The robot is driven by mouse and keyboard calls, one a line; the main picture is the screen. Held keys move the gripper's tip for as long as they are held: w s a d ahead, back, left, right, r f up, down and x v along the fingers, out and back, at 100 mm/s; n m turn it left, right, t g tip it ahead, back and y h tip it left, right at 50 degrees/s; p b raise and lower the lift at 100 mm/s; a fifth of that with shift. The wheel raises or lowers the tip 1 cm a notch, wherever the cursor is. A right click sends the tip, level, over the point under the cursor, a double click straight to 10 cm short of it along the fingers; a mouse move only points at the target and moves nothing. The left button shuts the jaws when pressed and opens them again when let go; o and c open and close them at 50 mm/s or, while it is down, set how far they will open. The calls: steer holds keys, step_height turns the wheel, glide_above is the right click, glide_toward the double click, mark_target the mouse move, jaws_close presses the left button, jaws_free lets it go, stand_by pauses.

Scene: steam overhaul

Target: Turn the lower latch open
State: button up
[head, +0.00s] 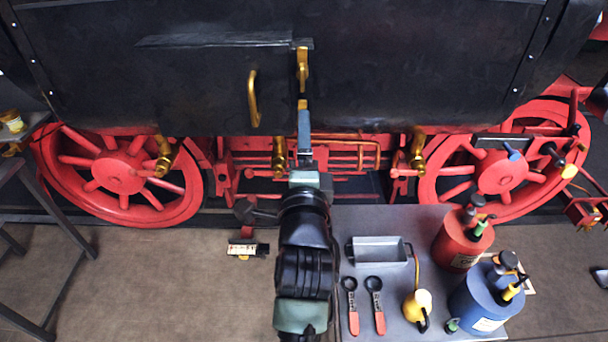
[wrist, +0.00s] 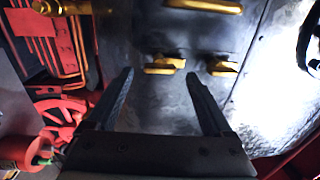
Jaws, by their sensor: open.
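The lower latch (head: 302,104) is a small brass piece on the black side panel, partly hidden behind my gripper in the head view. In the wrist view the lower latch (wrist: 165,64) shows between and just beyond my fingertips. The upper latch (head: 302,68) is brass, directly above it; it also shows in the wrist view (wrist: 222,68), to the right of the right finger. My gripper (head: 304,116) is open and empty, pointing at the panel. Its two dark fingers also show in the wrist view (wrist: 160,76). I cannot tell any contact with the latch.
A brass handle (head: 253,98) stands out left of the latches. Brass valves (head: 279,156) and red wheels (head: 119,172) are below the panel. A grey table (head: 400,222) at right holds a tray, spanners and oil cans.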

steer(key=s+b, duration=0.4)
steer(key=s, duration=0.7)
steer(key=shift+s+f+b, duration=0.2)
steer(key=shift+f+b, duration=0.1)
steer(key=shift+f, duration=0.05)
steer(key=s+r+n+t, duration=0.3)
steer(key=r+n, duration=0.3)
steer(key=r, duration=0.4)
steer(key=s+r+n+t, duration=0.2)
steer(key=r+n, duration=0.4)
steer(key=r, duration=0.5)
steer(key=s+r+n+t, duration=0.3)
steer(key=r+n, duration=0.3)
steer(key=r, duration=0.5)
steer(key=shift+s+t, duration=0.3)
steer(key=shift+s, duration=0.4)
steer(key=shift+c, duration=0.2)
